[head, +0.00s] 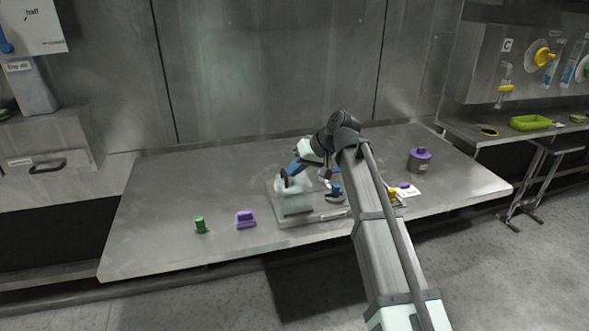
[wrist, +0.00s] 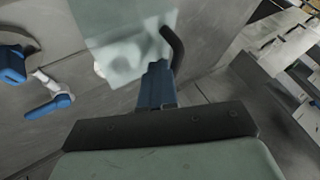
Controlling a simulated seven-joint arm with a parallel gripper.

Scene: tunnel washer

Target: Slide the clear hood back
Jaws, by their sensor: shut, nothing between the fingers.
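The clear hood (head: 296,200) is a translucent box on a flat grey base plate (head: 290,222) in the middle of the bench. A dark curved handle (head: 283,177) stands at its upper left. My gripper (head: 293,168), with blue fingers, is over the hood close to the handle.
Blue-handled fittings (head: 335,190) stand on the plate right of the hood. A green piece (head: 201,225) and a purple block (head: 246,219) lie at the bench's front left. A purple-lidded pot (head: 419,160) stands at the right. The bench's left side is clear.

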